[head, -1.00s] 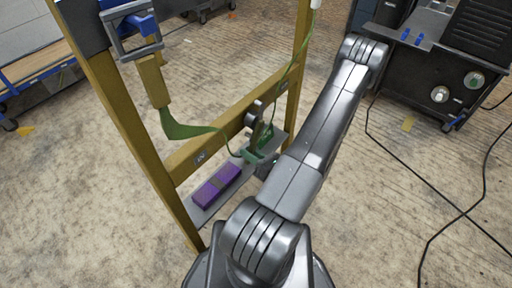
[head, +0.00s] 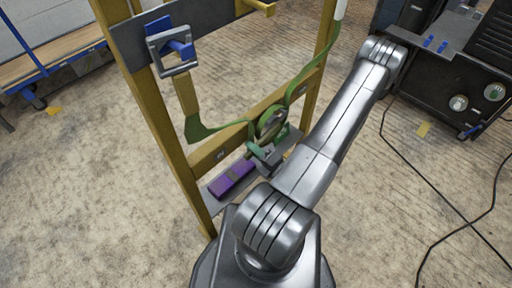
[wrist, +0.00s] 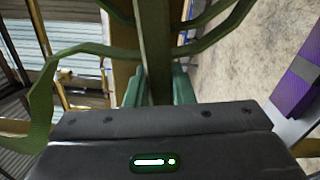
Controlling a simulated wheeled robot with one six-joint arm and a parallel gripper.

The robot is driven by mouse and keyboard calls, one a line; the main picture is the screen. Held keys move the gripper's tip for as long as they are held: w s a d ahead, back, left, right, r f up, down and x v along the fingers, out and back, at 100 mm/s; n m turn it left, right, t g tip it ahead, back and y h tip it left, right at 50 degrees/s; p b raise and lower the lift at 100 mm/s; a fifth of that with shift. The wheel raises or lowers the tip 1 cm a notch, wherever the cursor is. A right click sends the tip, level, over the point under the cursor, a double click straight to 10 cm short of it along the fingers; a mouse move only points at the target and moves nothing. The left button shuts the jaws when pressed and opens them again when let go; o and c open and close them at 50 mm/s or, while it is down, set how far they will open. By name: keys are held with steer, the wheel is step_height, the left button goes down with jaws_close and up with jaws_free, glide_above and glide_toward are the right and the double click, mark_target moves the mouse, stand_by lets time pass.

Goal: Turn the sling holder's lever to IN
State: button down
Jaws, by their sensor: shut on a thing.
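A grey square bracket with a blue lever-like part (head: 180,48) sits high on the left post in the head view; no IN mark is readable. A green sling (head: 226,126) hangs from a yellow tab below that bracket, runs to my gripper and rises to the right post. My gripper (head: 267,153) is low at the frame, just above the grey shelf. In the wrist view its green fingers (wrist: 157,88) are shut on an upright olive strip (wrist: 155,45). I cannot tell whether this strip is part of the sling. A rounded loop (head: 271,123) stands just above the gripper.
A yellow frame (head: 159,100) stands ahead with a low crossbar. A purple box (head: 232,178) lies on the grey shelf beside my gripper. A black machine (head: 448,75) stands at right with loose cables (head: 440,195) on the floor.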

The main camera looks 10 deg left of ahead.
steer(key=shift+s+r+m+p, duration=0.1)
steer(key=shift+r+m+p, duration=0.75)
steer(key=shift+r+m, duration=0.3)
steer(key=shift+r, duration=0.1)
steer(key=c, duration=1.2)
jaws_free()
steer(key=shift+c, duration=0.2)
